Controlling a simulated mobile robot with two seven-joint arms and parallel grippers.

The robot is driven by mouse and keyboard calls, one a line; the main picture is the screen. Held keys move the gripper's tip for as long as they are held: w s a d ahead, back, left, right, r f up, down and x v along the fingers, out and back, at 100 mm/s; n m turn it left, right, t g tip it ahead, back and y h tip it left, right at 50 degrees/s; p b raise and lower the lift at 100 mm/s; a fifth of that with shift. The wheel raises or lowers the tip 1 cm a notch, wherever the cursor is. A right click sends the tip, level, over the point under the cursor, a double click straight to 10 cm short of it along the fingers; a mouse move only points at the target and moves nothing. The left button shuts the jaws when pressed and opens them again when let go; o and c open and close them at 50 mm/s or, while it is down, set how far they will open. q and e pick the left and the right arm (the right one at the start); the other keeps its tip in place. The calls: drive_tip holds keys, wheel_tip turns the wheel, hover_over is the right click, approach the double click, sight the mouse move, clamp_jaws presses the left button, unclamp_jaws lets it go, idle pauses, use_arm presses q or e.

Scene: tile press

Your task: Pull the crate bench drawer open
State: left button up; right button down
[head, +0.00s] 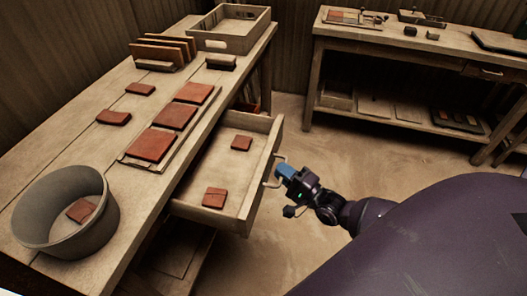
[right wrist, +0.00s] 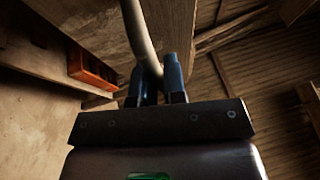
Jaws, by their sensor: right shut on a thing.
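The crate bench drawer (head: 222,180) stands pulled out from the long wooden bench at the left in the head view. My left gripper is not in view.
The bench top (head: 60,130) holds a round grey tub (head: 38,222), several tiles, a tile rack (head: 160,52) and an open crate (head: 228,44). A second bench (head: 440,50) stands at the back right. Bare floor (head: 360,150) lies between the benches.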

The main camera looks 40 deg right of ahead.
drive_tip(key=shift+s+d, duration=0.85)
drive_tip(key=shift+s, duration=0.3)
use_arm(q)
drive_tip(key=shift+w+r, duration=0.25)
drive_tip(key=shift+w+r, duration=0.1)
use_arm(e)
drive_tip(key=c, duration=1.2)
unclamp_jaws()
drive_tip(key=v, duration=1)
drive_tip(key=shift+s+d+f, duration=0.1)
drive_tip(key=shift+s+d, duration=0.05)
drive_tip(key=shift+s, duration=0.2)
